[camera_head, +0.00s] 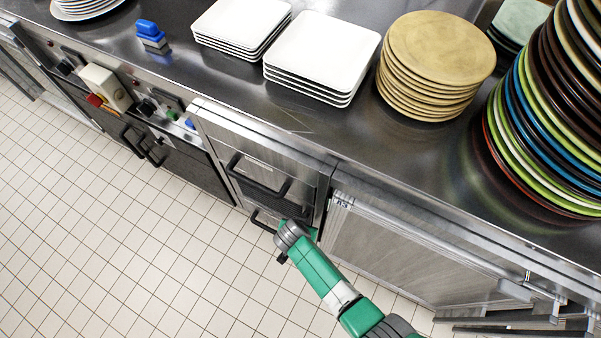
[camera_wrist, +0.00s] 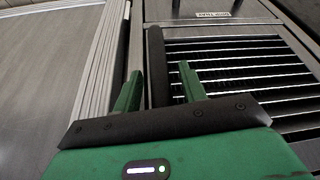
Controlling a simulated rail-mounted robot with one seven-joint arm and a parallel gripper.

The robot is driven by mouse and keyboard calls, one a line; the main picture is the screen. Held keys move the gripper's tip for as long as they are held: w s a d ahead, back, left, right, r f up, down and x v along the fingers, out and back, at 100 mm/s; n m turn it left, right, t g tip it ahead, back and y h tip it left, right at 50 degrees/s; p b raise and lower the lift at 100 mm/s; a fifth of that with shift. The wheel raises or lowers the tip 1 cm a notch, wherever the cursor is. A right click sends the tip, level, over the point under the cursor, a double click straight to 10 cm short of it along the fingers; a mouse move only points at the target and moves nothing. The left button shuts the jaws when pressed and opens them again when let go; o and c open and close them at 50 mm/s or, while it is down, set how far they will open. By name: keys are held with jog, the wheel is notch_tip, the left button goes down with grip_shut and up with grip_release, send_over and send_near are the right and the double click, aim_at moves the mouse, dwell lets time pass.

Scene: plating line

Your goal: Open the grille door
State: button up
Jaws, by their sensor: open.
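The grille door (camera_wrist: 240,75) has dark slats with bright edges and fills the right of the wrist view, under a small label. A black bar handle (camera_wrist: 156,50) runs upright along its left side. My gripper (camera_wrist: 158,72) is open, with one green finger on each side of the handle; I cannot tell whether either touches it. In the head view, my gripper (camera_head: 296,236) is low at the front of the steel unit, and its fingers are mostly hidden. Two black bar handles show there, an upper one (camera_head: 258,181) and a lower one (camera_head: 264,222).
The steel counter (camera_head: 225,75) above holds white square plates (camera_head: 322,50), tan plates (camera_head: 437,60) and a tall stack of coloured plates (camera_head: 550,110). A large grey panel (camera_head: 400,255) stands right of the unit. The tiled floor (camera_head: 110,240) in front is clear.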

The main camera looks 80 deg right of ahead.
grip_shut()
jog(key=shift+w+a, duration=0.1)
